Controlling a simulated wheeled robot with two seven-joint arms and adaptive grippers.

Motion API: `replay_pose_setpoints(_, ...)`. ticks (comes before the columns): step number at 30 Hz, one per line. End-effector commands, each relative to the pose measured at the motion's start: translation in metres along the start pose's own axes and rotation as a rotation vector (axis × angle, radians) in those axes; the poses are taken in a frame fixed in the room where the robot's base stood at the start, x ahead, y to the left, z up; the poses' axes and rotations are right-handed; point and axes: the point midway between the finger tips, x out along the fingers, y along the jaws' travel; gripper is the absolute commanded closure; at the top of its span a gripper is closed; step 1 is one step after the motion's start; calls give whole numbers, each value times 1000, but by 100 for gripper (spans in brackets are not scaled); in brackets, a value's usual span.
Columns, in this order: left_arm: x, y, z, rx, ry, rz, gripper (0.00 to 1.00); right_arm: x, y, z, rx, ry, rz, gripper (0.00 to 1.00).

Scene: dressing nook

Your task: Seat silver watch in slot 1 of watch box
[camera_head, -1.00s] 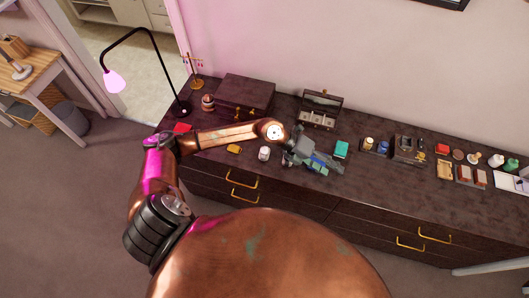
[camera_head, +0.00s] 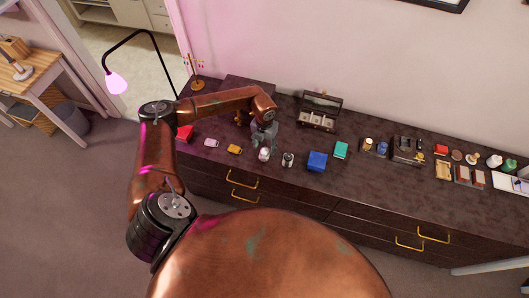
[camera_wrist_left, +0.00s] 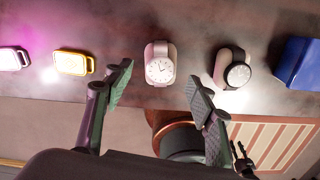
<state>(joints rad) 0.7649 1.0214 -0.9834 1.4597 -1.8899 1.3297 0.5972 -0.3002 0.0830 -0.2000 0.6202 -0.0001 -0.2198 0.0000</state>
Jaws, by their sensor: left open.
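The silver watch (camera_head: 264,155), pale with a white dial, sits on the dresser near its front edge. In the left wrist view the watch (camera_wrist_left: 158,66) lies beyond and between my open fingertips. My left gripper (camera_head: 263,144) is over it in the head view, pointing down and partly covering it. In the left wrist view my left gripper (camera_wrist_left: 160,85) is empty, its fingers apart. The watch box (camera_head: 318,124) stands open farther back to the right, with pale slots in a row; their contents are too small to tell. My right gripper is not in view.
A dark-dialed watch (camera_head: 288,160) stands close right of the silver one, then a blue box (camera_head: 317,161) and a teal box (camera_head: 341,150). A yellow item (camera_head: 234,149), a pale pink item (camera_head: 211,142) and a red box (camera_head: 185,133) lie left. Bare dresser top lies before the watch box.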

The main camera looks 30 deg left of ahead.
Motion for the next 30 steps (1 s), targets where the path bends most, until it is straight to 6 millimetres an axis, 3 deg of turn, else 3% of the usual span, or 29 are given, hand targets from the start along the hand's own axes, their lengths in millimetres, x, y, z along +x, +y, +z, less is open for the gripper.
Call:
replay_pose_setpoints(5,22,-1,0,0,1,-1,49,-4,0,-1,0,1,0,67)
replay_pose_setpoints(12,24,-1,0,0,-1,-2,50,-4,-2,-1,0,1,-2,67)
replay_pose_setpoints(30,24,-1,0,1,0,-2,92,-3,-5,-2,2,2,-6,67)
